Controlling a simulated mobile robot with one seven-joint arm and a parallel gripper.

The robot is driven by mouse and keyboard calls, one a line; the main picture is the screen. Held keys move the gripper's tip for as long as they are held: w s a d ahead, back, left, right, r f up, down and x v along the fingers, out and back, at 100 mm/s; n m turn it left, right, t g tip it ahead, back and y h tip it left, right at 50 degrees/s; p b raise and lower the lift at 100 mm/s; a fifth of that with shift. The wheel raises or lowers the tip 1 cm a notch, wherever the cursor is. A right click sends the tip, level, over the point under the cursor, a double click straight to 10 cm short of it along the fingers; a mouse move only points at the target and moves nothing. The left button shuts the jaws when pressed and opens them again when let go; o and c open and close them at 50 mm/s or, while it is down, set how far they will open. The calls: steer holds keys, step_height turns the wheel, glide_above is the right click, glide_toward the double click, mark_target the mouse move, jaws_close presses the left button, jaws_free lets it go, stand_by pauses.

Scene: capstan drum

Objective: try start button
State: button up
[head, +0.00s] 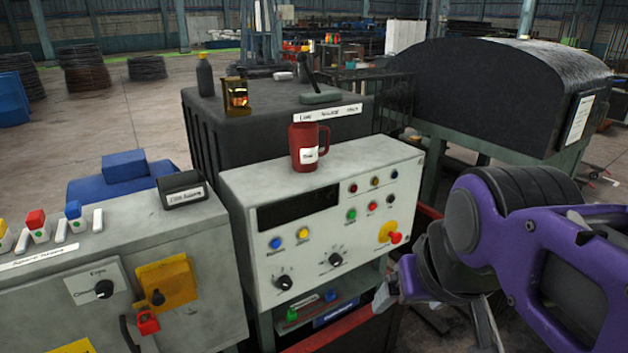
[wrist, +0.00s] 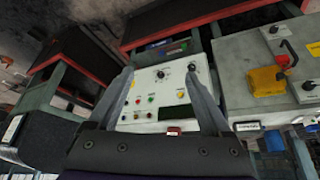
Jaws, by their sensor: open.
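The grey control box (head: 270,215) stands in the middle of the head view. Its sloped front has a green button (head: 352,214), with a red button (head: 372,206) to its right. Their labels are too small to read, so I cannot tell which is the start button. A red mushroom button on a yellow plate (head: 388,233) sits at the right end. My gripper (head: 435,312) is at the lower right, apart from the box. In the wrist view, the panel (wrist: 148,122) appears inverted between my open, empty fingers (wrist: 158,80).
A red mug (head: 307,146) stands on top of the box. A second grey console (head: 200,300) with a yellow switch plate (head: 167,284) is at the left. A large dark covered machine (head: 480,95) stands behind my arm. A lower shelf holds small coloured items.

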jaws_close()
stand_by(1.5)
